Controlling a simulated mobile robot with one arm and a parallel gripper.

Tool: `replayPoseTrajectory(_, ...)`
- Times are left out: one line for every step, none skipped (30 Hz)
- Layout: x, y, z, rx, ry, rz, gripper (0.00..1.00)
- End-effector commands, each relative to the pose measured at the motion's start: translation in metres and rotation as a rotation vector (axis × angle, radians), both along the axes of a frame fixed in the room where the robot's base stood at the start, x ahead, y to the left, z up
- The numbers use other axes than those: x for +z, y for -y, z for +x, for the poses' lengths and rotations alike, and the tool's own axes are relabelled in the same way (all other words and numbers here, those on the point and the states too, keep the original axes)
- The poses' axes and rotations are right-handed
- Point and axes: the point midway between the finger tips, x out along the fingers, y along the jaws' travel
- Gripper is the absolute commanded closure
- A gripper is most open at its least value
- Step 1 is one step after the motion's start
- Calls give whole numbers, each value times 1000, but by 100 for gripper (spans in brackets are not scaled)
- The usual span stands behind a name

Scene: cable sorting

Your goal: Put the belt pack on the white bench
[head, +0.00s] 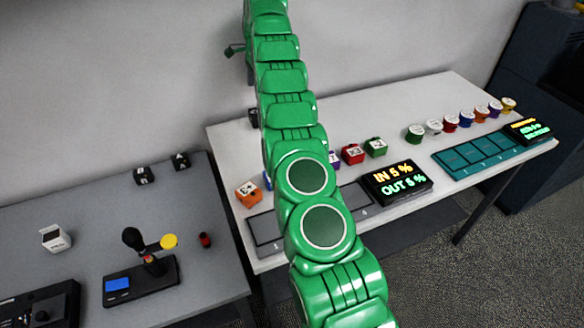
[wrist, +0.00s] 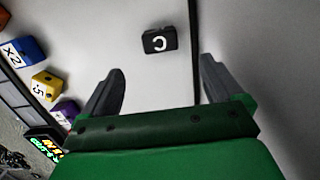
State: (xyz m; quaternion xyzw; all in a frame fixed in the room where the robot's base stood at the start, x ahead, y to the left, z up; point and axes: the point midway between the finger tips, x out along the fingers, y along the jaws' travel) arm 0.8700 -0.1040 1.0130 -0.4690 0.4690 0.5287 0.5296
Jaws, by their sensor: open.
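My gripper (wrist: 162,68) is open and empty in the wrist view, its two dark fingers spread apart. Beyond the fingertips, a small black block with a white C-like mark (wrist: 159,40) lies on the white bench (wrist: 130,30), apart from the fingers. A black block (head: 252,117) shows partly behind my arm near the back left of the white bench (head: 400,103) in the head view. Two more black blocks with white marks, one (head: 143,175) and another (head: 181,161), sit on the grey bench. I cannot tell for sure which black block is the belt pack.
The grey bench (head: 85,225) also holds a white block (head: 55,238), a joystick device (head: 140,280) and a red knob (head: 205,240). The white bench carries coloured cubes, a lit display (head: 397,181), a teal tray (head: 470,155) and several coloured pots. Its back middle is clear.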

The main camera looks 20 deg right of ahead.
Motion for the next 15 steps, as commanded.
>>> replayPoseTrajectory(1,-1,-1,3,0,0,6)
replayPoseTrajectory(3,-1,-1,7,1,1,6)
replayPoseTrajectory(5,-2,-3,14,1,2,6)
replayPoseTrajectory(8,-4,-4,23,2,3,6)
replayPoseTrajectory(10,-5,-6,33,1,5,6)
replayPoseTrajectory(14,-7,-9,48,0,7,6)
replayPoseTrajectory(18,-9,-12,62,1,9,6)
replayPoseTrajectory(23,-11,-15,78,2,10,6)
replayPoseTrajectory(30,-14,-19,98,4,12,6)
replayPoseTrajectory(34,-16,-23,116,3,15,6)
replayPoseTrajectory(37,-19,-27,132,2,16,6)
replayPoseTrajectory(43,-22,-31,155,4,18,6)
replayPoseTrajectory(48,-24,-35,171,5,19,6)
replayPoseTrajectory(52,-26,-39,188,6,21,6)
replayPoseTrajectory(57,-29,-44,209,6,23,6)
